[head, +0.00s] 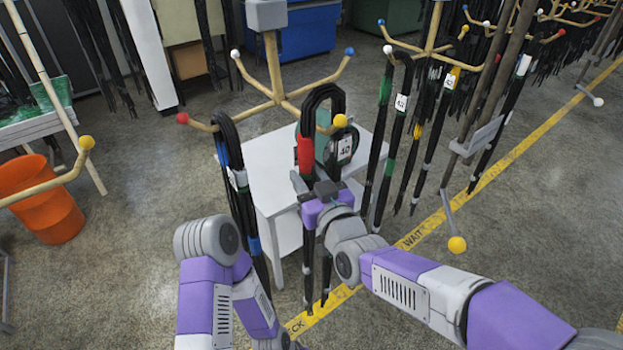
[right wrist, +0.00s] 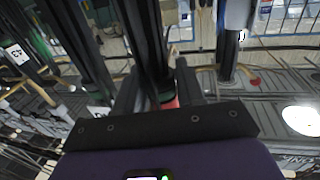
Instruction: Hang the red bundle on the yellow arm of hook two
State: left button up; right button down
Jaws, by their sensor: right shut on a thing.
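The red bundle is a loop of black hoses with a red band (head: 305,155) and a white tag. My right gripper (head: 322,190) is shut on it below the band. The red band (right wrist: 170,103) also shows in the right wrist view, between the fingers. The loop's top rises above the yellow-tipped arm (head: 318,120) of the near wooden hook stand; I cannot tell whether the loop rests on that arm. The stand's other arms end in red, white and blue balls. I cannot read a hook number. My left gripper is out of view.
A bundle with a blue band (head: 228,150) hangs on the red-tipped arm. A white table (head: 268,165) stands behind the bundles. More hung hoses (head: 400,130) are close on the right. An orange bucket (head: 45,205) stands at the left.

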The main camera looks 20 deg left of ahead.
jog(key=shift+w+a+f+b, duration=0.2)
jog(key=shift+f+b, duration=0.3)
jog(key=shift+w+a+f+b, duration=0.15)
jog(key=shift+a+f+b, duration=0.1)
jog(key=shift+f+b, duration=0.25)
jog(key=shift+w+a+f+b, duration=0.2)
jog(key=shift+f+b, duration=0.25)
jog(key=shift+b, duration=0.1)
jog(key=shift+w+a+f+b, duration=0.1)
jog(key=shift+a+f+b, duration=0.05)
jog(key=shift+f+b, duration=0.5)
jog(key=shift+w+a+f+b, duration=0.1)
jog(key=shift+f+b, duration=0.45)
jog(key=shift+b, duration=0.05)
